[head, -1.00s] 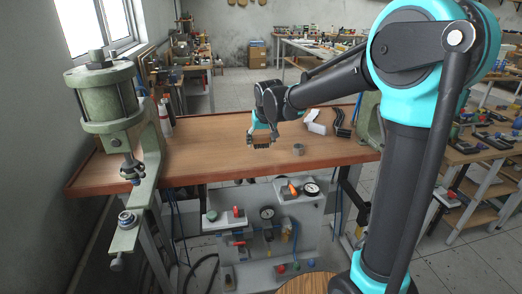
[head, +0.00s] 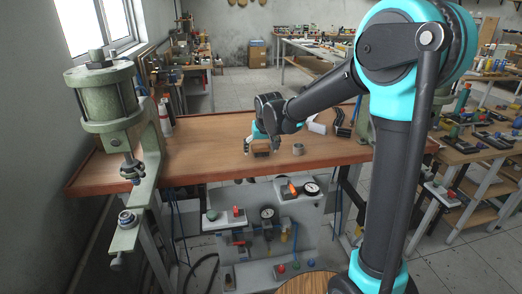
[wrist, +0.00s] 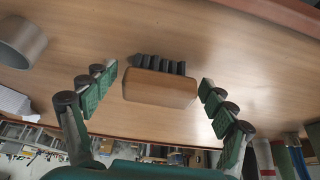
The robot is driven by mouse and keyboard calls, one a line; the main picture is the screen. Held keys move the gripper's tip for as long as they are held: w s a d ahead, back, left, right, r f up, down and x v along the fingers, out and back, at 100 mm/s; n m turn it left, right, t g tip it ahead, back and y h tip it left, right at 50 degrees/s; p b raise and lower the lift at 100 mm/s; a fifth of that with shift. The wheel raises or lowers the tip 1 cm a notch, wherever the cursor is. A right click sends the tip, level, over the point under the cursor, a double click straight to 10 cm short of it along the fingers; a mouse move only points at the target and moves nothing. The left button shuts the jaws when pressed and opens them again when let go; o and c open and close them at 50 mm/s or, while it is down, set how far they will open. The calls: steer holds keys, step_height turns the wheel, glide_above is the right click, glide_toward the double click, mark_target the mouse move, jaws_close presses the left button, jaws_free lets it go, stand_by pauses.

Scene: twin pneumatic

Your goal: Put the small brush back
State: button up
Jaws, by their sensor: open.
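The small brush (head: 261,152) has a wooden block and a row of dark bristles. It appears to lie on the wooden workbench, left of the grey metal ring. In the wrist view the brush (wrist: 160,87) shows its wooden side towards me, with bristles on the far side. My gripper (head: 262,146) is over it, with its green fingers spread. In the wrist view one finger is on each side of the brush, with clear gaps, so the gripper is open and not gripping it.
The grey metal ring (head: 298,149) stands right of the brush. A white box (head: 316,126) and a black part (head: 341,122) lie at the bench's back right. A green press (head: 112,100) stands at the left. The bench's left half (head: 205,145) is mostly clear.

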steer(key=v, duration=1.2)
steer(key=s+d+f+m+h, duration=0.1)
steer(key=s+d+f+m, duration=0.2)
steer(key=s+d+f, duration=1.8)
steer(key=s+d, duration=0.1)
steer(key=d, duration=0.2)
steer(key=shift+d+g+h, duration=0.2)
steer(key=shift+g+h, duration=0.1)
steer(key=shift+g, duration=0.1)
